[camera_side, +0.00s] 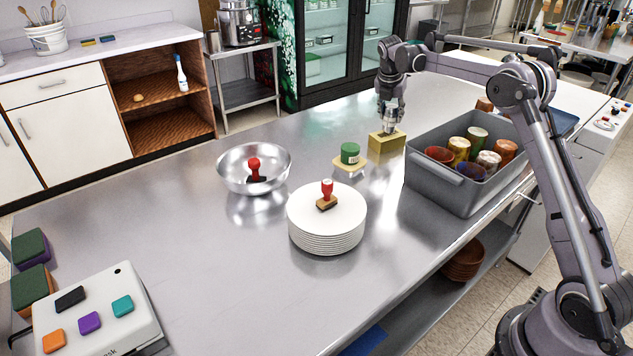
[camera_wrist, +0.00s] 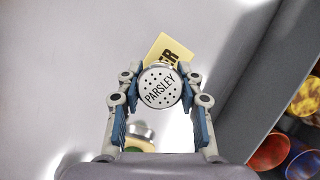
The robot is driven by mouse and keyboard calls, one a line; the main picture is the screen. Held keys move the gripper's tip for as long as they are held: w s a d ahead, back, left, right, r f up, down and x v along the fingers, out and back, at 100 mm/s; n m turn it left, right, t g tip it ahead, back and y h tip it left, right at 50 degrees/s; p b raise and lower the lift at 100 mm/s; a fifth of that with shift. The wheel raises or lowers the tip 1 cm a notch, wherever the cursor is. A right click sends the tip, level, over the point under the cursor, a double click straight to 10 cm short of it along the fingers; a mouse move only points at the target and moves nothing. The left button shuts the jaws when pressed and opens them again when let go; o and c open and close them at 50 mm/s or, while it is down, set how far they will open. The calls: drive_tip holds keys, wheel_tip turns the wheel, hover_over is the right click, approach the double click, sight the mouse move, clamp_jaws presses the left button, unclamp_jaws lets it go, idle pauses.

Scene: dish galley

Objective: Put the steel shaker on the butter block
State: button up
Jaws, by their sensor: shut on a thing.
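My gripper (camera_side: 389,108) points down and is shut on the steel shaker (camera_side: 390,124). In the wrist view my gripper (camera_wrist: 161,90) has its blue-padded fingers on both sides of the shaker's round, holed lid (camera_wrist: 160,86), which reads PARSLEY. The yellow butter block (camera_side: 387,143) lies on the steel table directly below the shaker. The block also shows in the wrist view (camera_wrist: 169,48), partly hidden by the shaker, with a few dark letters in sight. The shaker's base is at or just above the block's top; I cannot tell whether they touch.
A grey bin (camera_side: 436,172) of several colored cups stands close on the right. Stacked white plates (camera_side: 326,235) and a steel bowl (camera_side: 230,172), each holding a red-handled stamp, are farther left.

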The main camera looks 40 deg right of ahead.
drive_tip(key=shift+f, duration=0.45)
drive_tip(key=shift+f, duration=0.15)
drive_tip(key=o, duration=1.2)
